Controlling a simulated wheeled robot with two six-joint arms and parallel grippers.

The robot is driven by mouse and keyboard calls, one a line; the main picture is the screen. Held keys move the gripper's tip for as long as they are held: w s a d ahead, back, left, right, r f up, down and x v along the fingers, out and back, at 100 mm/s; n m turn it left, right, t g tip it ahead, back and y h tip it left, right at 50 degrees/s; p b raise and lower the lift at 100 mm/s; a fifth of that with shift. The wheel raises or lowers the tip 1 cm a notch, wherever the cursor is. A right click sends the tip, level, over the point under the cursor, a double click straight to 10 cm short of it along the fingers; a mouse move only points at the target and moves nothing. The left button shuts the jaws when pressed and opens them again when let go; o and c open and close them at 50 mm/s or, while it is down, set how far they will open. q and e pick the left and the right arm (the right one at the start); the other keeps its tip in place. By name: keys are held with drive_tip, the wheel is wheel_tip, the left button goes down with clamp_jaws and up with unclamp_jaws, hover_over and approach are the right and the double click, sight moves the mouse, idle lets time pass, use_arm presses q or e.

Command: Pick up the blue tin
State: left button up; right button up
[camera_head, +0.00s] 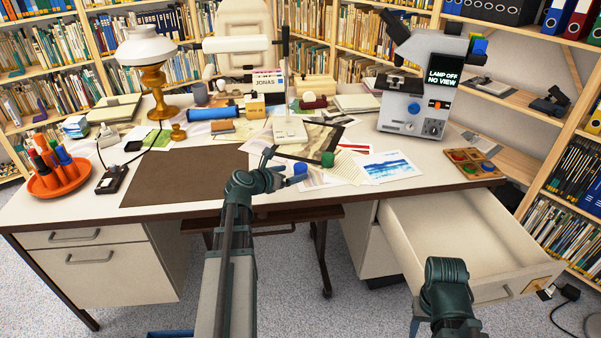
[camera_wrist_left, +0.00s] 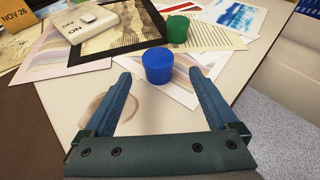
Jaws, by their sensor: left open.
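The blue tin (camera_head: 300,169) is a small round tin standing upright on sheets of paper near the desk's front edge. It also shows in the left wrist view (camera_wrist_left: 157,66), just ahead of the fingertips and between their lines. My left gripper (camera_head: 286,167) is open and empty, low over the desk on the near side of the tin. Its two fingers also show in the left wrist view (camera_wrist_left: 160,80), spread wider than the tin. No contact with the tin is visible. My right gripper is not seen; only part of my right arm shows at the lower right.
A green tin (camera_wrist_left: 177,29) stands close behind the blue one, to its right, by a dark-framed print (camera_wrist_left: 105,30). A switch box (camera_wrist_left: 88,21) lies on the left. A drawer (camera_head: 455,235) is pulled open at the right. The brown desk mat (camera_head: 185,175) is clear.

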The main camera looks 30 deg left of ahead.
sight(296, 170)
use_arm(q)
drive_tip(key=b+x, duration=0.1)
drive_tip(key=x, duration=0.4)
drive_tip(key=shift+a+r, duration=0.1)
drive_tip(key=shift+a, duration=0.05)
drive_tip(key=c, duration=1.5)
